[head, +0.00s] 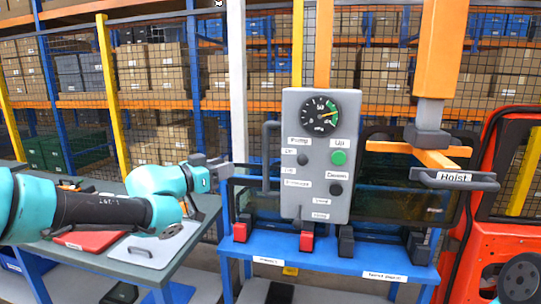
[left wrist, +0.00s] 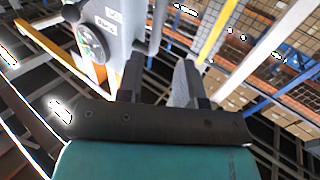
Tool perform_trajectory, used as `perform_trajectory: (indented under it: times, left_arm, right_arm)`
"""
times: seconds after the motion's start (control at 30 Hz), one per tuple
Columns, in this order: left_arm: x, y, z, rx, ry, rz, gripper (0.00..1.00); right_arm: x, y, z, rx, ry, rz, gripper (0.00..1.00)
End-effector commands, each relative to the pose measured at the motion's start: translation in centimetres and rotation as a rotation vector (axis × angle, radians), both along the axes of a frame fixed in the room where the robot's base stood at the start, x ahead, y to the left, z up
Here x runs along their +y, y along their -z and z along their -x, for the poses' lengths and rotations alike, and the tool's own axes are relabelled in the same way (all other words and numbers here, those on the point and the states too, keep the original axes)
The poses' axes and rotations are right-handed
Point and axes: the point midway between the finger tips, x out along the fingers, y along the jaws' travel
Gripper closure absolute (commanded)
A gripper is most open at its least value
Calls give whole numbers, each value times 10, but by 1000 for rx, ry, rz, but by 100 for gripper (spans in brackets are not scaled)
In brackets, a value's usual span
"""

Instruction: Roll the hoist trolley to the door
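The hoist (head: 440,55) is an orange upright at the upper right, with a grey block at its lower end. An orange arm runs from it to a grey bar handle (head: 455,181) labelled "Hoist". My left gripper (head: 222,166) is left of the grey control panel (head: 318,205), apart from the hoist handle. It points right, near the panel's grey side handle (head: 268,157). In the left wrist view its two fingers (left wrist: 160,85) stand apart with nothing clearly held between them. My right gripper is not in view. I cannot make out the door for certain.
The panel carries a gauge (head: 325,114), a green button (head: 338,158) and dark knobs. A red-orange machine (head: 495,250) stands at right.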

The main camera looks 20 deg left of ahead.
Motion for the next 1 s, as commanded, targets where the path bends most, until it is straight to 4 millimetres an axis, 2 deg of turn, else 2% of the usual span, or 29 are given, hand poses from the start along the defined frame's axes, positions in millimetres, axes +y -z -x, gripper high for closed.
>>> perform_trajectory:
  times: [0.27, 1.0]
  left_arm:
    - [-15, 1, -23, 1, 3, 0, 66]
    - [-79, 1, -128, 1, 1, -1, 66]
  right_arm:
    - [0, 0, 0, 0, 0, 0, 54]
    - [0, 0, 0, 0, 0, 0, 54]
